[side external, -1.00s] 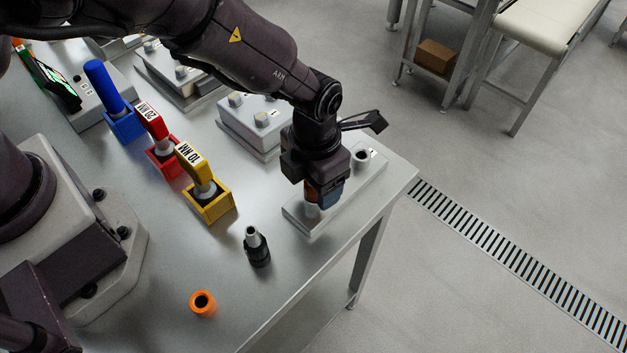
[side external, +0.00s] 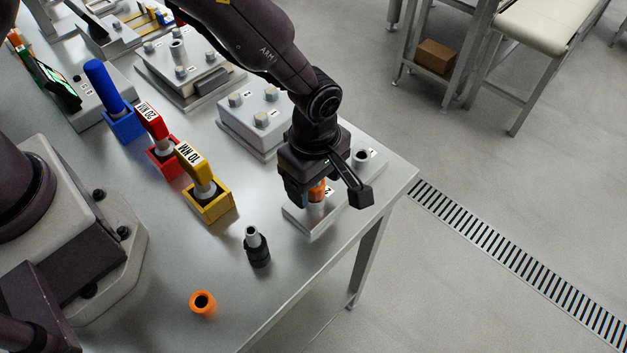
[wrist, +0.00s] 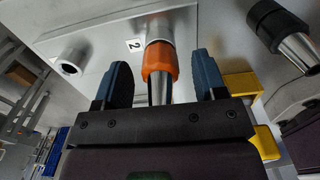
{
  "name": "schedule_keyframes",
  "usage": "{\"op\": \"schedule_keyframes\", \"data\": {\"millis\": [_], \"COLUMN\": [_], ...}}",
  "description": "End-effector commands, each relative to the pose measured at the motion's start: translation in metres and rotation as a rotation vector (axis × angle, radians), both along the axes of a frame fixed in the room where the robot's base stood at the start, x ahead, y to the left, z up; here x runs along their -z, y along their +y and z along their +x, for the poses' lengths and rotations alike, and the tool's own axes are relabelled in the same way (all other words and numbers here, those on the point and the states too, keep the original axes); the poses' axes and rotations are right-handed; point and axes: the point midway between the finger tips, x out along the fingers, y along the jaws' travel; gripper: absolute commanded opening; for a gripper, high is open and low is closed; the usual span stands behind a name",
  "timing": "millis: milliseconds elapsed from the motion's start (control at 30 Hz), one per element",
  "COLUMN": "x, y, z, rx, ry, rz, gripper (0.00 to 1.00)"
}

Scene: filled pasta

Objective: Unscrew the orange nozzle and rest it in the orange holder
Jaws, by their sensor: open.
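The orange nozzle (wrist: 160,65) sits on a post of the metal plate (side external: 300,228), next to the label 2. In the wrist view it lies between the two blue-grey fingers of my gripper (wrist: 163,75), with a gap on each side. My gripper (side external: 309,190) is open, pointing down over the plate, and partly hides the nozzle (side external: 318,190) in the side view. An orange ring-shaped holder (side external: 203,303) stands empty on the table near the front, apart from the gripper.
A black holder with a silver-tipped piece (side external: 257,247) stands between the plate and the orange holder. Yellow (side external: 208,208), red (side external: 165,160) and blue (side external: 124,125) tool holders line the left. A bare post (side external: 361,157) is on the plate's far end. The table's right edge is close.

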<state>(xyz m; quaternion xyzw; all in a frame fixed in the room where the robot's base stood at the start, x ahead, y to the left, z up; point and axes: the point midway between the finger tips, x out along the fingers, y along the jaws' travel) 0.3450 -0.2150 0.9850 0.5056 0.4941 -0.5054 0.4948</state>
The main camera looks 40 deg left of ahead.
Motion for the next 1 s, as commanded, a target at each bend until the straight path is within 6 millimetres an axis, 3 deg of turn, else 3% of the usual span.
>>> {"op": "schedule_keyframes", "data": {"millis": [200,467,800,1000], "x": [0.0000,0.0001,-0.0002,-0.0001], "y": [0.0004,0.0001,0.0005,0.0001], "z": [0.0002,0.0001,0.0003,0.0000], "rx": [0.409,0.622,1.294,1.537], "ry": [0.001,0.000,-0.001,-0.001], "rz": [-0.001,0.000,-0.001,0.000], "gripper": [0.65,0.65,0.65,0.65]}}
